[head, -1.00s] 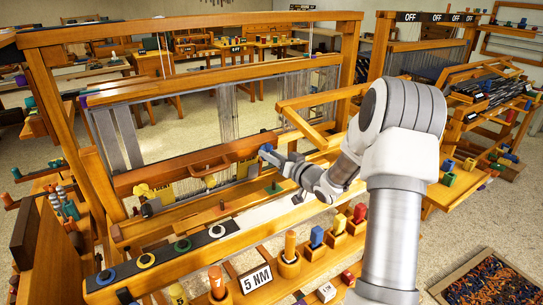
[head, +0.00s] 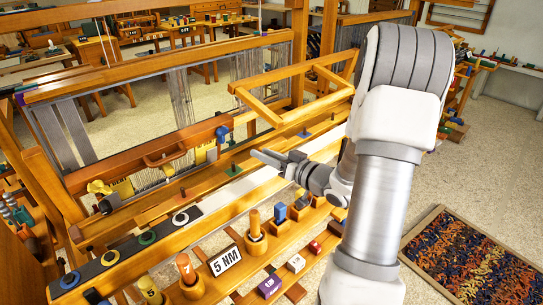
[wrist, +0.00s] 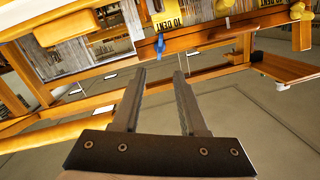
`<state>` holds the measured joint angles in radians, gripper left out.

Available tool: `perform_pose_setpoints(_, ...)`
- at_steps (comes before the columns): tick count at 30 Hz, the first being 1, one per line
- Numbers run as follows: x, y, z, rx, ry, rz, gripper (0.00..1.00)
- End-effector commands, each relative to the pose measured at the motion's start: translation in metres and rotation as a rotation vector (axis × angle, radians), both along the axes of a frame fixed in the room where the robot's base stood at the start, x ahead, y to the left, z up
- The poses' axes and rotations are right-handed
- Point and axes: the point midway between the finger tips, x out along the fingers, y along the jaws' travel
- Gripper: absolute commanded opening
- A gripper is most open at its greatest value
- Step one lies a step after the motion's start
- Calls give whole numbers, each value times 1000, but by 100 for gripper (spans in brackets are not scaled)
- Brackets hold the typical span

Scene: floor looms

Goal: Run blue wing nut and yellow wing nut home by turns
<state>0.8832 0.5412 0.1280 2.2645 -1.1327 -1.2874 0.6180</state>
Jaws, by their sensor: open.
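The blue wing nut (head: 222,133) sits at the right end of the brown wooden beam with a handle (head: 165,152) on the loom. It also shows in the wrist view (wrist: 160,45), just beyond my fingertips and roughly in line with the gap between them. The yellow wing nut (head: 98,187) is at the beam's left end; a yellow part, likely this nut, shows at the top right of the wrist view (wrist: 297,10). My gripper (head: 262,156) is open and empty, to the right of the blue wing nut and apart from it. It also shows in the wrist view (wrist: 160,74).
A wooden frame (head: 290,95) juts out above and right of my gripper. A woven rug (head: 470,262) lies on the floor at right.

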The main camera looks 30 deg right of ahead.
Motion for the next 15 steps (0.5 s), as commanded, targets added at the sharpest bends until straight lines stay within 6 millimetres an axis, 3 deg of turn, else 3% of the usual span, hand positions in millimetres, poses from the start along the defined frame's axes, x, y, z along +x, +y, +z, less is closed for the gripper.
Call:
perform_pose_setpoints(6,-20,-7,2,0,-1,-1,42)
perform_pose_setpoints(15,-22,-7,2,0,-1,0,42)
